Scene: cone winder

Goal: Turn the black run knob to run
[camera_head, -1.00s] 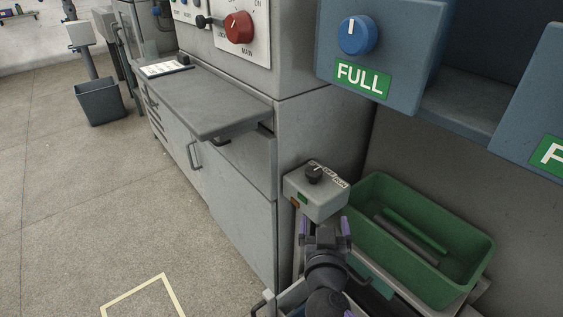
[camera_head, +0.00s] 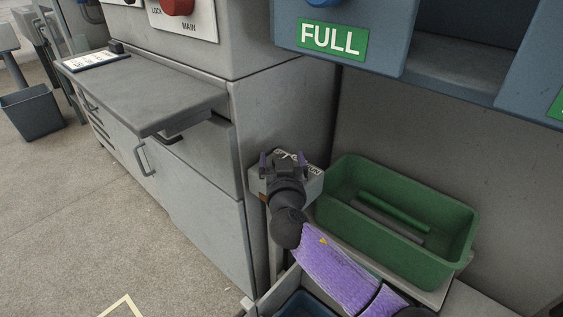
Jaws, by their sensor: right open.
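The black run knob sits on top of a small grey control box (camera_head: 314,186) on a post beside the cabinet. My right gripper (camera_head: 283,157) is over the box, its two purple-tipped fingers apart, one to each side of the box's top. The gripper body hides most of the knob and part of the white label. I cannot tell whether the fingers touch the knob or which way its pointer faces. My left gripper is not in view.
A green bin (camera_head: 345,215) with tubes inside stands just right of the box. A grey cabinet (camera_head: 215,215) with a worktop (camera_head: 150,90) is to the left. A blue panel with a FULL label (camera_head: 333,39) overhangs at upper right. Open floor lies at left.

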